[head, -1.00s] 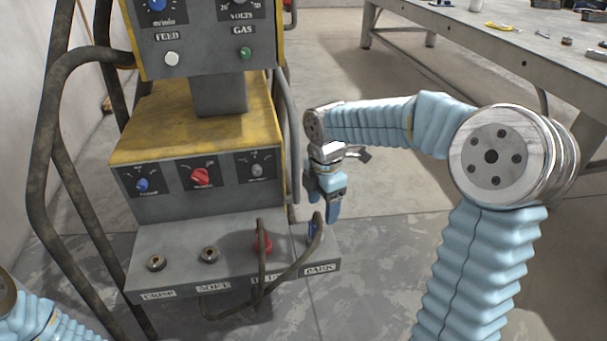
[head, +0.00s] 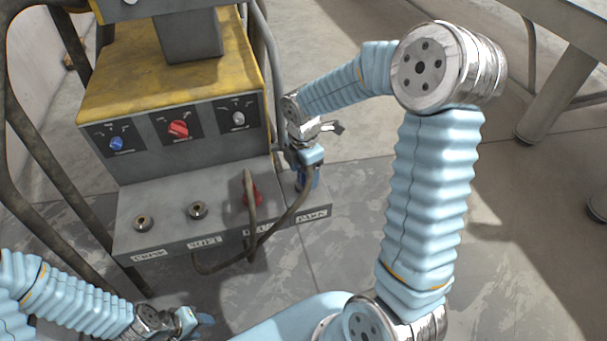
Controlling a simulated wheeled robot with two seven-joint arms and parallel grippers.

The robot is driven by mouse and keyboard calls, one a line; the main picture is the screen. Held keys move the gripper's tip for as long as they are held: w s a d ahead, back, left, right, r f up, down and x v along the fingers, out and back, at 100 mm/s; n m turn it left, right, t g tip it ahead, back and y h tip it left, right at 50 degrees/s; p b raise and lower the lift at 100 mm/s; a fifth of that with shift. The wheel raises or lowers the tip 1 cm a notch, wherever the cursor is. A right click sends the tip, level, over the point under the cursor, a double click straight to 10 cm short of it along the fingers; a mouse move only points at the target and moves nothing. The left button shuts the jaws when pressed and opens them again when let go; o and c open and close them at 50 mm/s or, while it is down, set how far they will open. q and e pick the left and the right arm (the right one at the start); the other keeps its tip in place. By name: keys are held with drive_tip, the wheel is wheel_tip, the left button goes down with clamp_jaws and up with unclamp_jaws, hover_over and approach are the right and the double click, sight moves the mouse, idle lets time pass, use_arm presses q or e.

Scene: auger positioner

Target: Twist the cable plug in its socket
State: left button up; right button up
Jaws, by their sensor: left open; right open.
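Two empty-looking sockets (head: 197,211) (head: 143,223), labelled SOFT and CRISP, are further left. My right gripper (head: 307,168) is open, pointing down right at the blue plug, and partly hides it; contact cannot be told. My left gripper (head: 202,322) is open and empty, low in front of the machine.
Blue, red and grey knobs (head: 178,129) line the panel above the sockets. A yellow housing (head: 150,75) rises behind it. Thick dark tube rails (head: 45,145) stand at left. A workbench (head: 570,30) is at upper right. Bare floor lies right of the machine.

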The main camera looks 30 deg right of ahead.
drive_tip(key=shift+f, duration=0.7)
drive_tip(key=c, duration=1.1)
drive_tip(key=n+p, duration=0.2)
drive_tip(key=n, duration=0.1)
drive_tip(key=shift+s+r, duration=0.1)
drive_tip(key=shift+r, duration=0.05)
drive_tip(key=shift+c, duration=0.2)
drive_tip(key=shift+n+p, duration=0.4)
drive_tip(key=shift+n, duration=0.6)
